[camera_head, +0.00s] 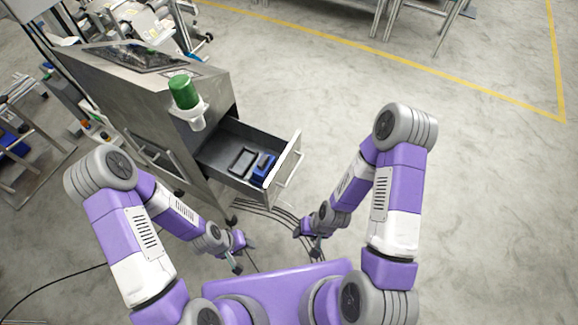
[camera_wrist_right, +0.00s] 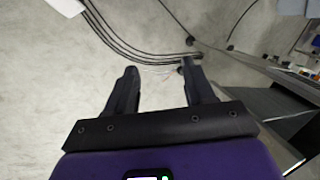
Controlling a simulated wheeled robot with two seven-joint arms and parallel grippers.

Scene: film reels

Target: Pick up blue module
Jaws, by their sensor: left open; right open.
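The blue module (camera_head: 262,169) lies in the open drawer (camera_head: 283,166) of the grey metal cabinet, near the drawer's front right end. A dark rectangular frame (camera_head: 242,161) lies beside it on the left. My left gripper (camera_head: 243,256) is open and empty, below and in front of the drawer. My right gripper (camera_head: 307,242) is open and empty, to the right of the left one and also short of the drawer. In the right wrist view its two dark fingers (camera_wrist_right: 160,85) are apart with only floor between them.
The cabinet (camera_head: 170,105) carries a green cylinder (camera_head: 184,92) on a white holder above the drawer. The drawer's handle (camera_head: 291,166) sticks out toward the right. Black cables (camera_head: 275,211) run over the floor below the drawer. The floor to the right is clear.

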